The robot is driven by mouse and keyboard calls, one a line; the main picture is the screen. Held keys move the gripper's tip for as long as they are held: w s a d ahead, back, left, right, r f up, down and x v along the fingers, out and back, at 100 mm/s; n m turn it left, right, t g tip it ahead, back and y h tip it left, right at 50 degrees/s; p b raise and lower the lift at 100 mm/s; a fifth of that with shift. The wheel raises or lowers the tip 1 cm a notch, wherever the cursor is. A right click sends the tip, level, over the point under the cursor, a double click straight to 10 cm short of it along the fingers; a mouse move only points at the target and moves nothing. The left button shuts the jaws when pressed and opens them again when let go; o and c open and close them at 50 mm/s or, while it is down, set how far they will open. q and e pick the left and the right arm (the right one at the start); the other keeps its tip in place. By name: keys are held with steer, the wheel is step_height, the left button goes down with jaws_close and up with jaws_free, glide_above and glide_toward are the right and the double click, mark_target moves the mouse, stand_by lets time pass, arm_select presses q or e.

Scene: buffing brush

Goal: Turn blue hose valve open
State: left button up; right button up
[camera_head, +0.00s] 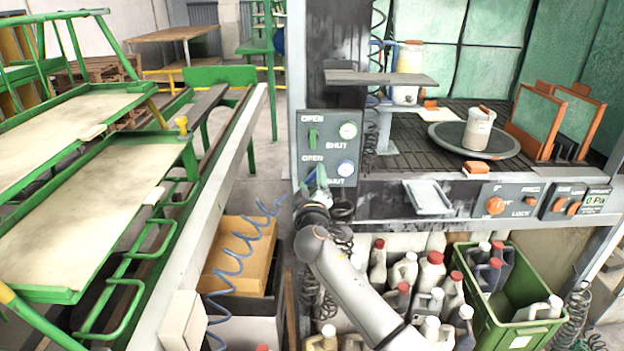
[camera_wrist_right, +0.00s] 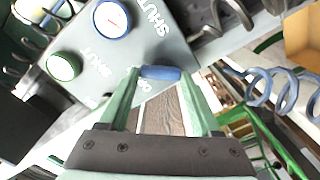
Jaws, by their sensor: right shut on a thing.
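The grey valve panel (camera_head: 328,148) is on the booth's front post, with two rows marked OPEN and SHUT. The upper row has a green handle (camera_head: 313,138) and a green-rimmed gauge (camera_head: 348,130). The lower row has a blue-rimmed gauge (camera_head: 346,168), which also shows in the right wrist view (camera_wrist_right: 112,18). My right gripper (camera_head: 317,181) is at the lower row. In the right wrist view its green fingers (camera_wrist_right: 160,76) are shut on the blue valve handle (camera_wrist_right: 160,73), one at each end. The gripper largely hides this handle in the head view. My left gripper is out of view.
A blue coiled hose (camera_head: 240,243) hangs left of my right arm. A metal tray (camera_head: 428,197) juts from the booth front. Bottles (camera_head: 404,271) and a green crate (camera_head: 508,312) are below. A green-framed rack (camera_head: 80,215) stands at left.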

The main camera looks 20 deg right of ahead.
steer(key=shift+n, duration=1)
steer(key=n+p, duration=0.1)
steer(key=n, duration=0.1)
steer(key=shift+n, duration=0.3)
steer(key=shift+f+n+p, duration=0.1)
steer(key=shift+n+p, duration=0.45)
steer(key=shift+n, duration=0.65)
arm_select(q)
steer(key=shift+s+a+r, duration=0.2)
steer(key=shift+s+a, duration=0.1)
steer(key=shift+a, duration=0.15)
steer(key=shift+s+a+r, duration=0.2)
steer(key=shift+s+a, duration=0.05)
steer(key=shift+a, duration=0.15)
arm_select(e)
steer(key=shift+n, duration=0.3)
steer(key=o, duration=1.4)
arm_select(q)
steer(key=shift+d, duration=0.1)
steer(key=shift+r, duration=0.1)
arm_select(e)
steer(key=shift+s, duration=0.1)
